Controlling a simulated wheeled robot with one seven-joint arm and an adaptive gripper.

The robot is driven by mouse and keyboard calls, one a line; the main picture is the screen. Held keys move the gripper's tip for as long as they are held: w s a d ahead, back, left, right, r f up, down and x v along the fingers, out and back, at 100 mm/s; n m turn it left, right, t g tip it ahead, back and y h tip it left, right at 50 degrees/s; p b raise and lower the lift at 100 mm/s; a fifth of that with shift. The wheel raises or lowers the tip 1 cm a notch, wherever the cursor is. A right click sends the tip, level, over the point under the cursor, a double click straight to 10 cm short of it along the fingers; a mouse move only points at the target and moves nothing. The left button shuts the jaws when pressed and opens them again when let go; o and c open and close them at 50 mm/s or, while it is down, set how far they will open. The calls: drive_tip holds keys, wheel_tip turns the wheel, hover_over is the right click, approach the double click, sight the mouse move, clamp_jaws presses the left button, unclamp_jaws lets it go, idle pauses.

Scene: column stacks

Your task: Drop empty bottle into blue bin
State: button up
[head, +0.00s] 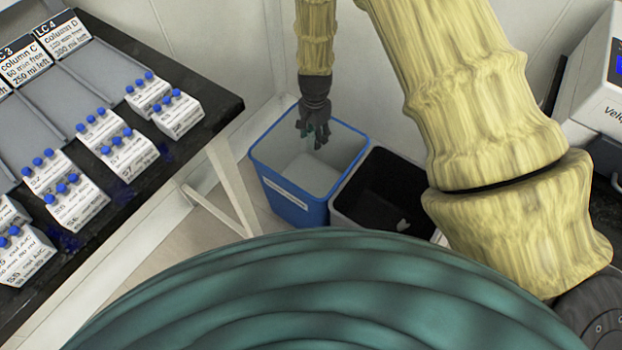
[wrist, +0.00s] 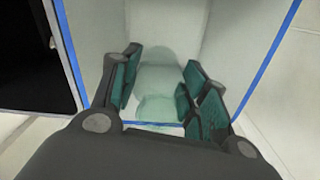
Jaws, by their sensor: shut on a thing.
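The blue bin (head: 295,208) stands on the floor, with a pale inside and a white label on its front. My gripper (head: 315,138) hangs over the bin's opening in the head view. In the wrist view my gripper (wrist: 160,95) is shut on a clear, faintly greenish bottle (wrist: 158,105), held between the teal finger pads. The bottle looks see-through, and its lower part is partly hidden by the gripper body. Below and around it the wrist view shows the bin's pale inside and blue rim (wrist: 262,57).
A black-lined bin (head: 385,195) stands right beside the blue bin. A dark-topped table (head: 205,140) at the left holds grey trays and several white boxes with blue-capped vials (head: 130,155). White equipment (head: 590,85) is at the right edge. A wall is behind the bins.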

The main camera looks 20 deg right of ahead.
drive_tip(key=o, duration=1.1)
wheel_tip(320, 180, up, 12)
idle(0.6)
